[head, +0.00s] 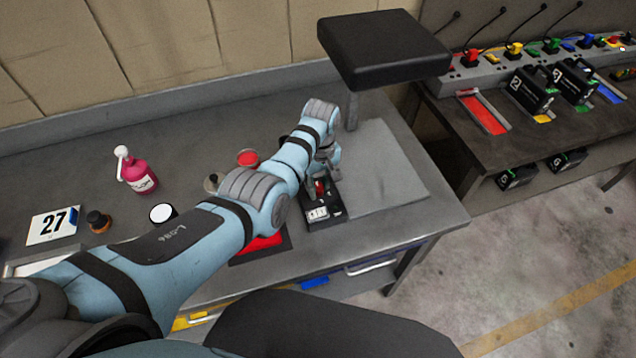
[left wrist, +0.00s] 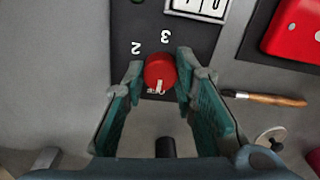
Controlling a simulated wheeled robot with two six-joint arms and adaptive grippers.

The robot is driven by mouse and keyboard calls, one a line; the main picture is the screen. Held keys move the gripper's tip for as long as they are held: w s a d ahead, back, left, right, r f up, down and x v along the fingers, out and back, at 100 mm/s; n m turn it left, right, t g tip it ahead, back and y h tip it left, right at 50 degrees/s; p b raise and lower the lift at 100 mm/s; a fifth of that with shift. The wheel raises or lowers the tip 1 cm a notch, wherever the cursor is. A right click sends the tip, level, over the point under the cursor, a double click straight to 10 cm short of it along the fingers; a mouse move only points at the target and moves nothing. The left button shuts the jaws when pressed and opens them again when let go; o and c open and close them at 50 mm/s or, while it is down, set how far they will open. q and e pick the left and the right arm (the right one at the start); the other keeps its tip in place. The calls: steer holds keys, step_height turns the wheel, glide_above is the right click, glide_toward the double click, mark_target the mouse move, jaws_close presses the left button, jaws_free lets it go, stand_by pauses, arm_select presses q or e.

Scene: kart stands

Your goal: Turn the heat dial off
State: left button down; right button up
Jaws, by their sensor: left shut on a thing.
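The heat dial (left wrist: 160,73) is a round red knob with a white pointer mark. In the left wrist view the mark is on the lower side of the knob, and the numbers 2 and 3 show upside down above it. The dial sits on a black control box (head: 326,216) with a white panel, near the bench's front edge. My left gripper (left wrist: 160,82) has its teal fingers on either side of the dial and is shut on it. In the head view the dial is mostly hidden by my left gripper (head: 320,184). My right gripper is not in view.
A black heat press head (head: 383,46) overhangs a grey plate (head: 375,175) beside my left arm. A pink bottle (head: 138,175) and a 27 card (head: 53,225) stand at left. A wooden-handled tool (left wrist: 265,98) and red block (left wrist: 295,30) lie near the box.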

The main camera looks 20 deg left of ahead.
mark_target(318, 186)
arm_select(q)
steer(key=shift+s+f, duration=0.2)
steer(key=c, duration=1.4)
jaws_free()
steer(key=shift+c, duration=0.2)
steer(key=shift+o, duration=0.7)
steer(key=shift+w, duration=0.2)
steer(key=shift+r, duration=0.1)
step_height(318, 186, up, 12)
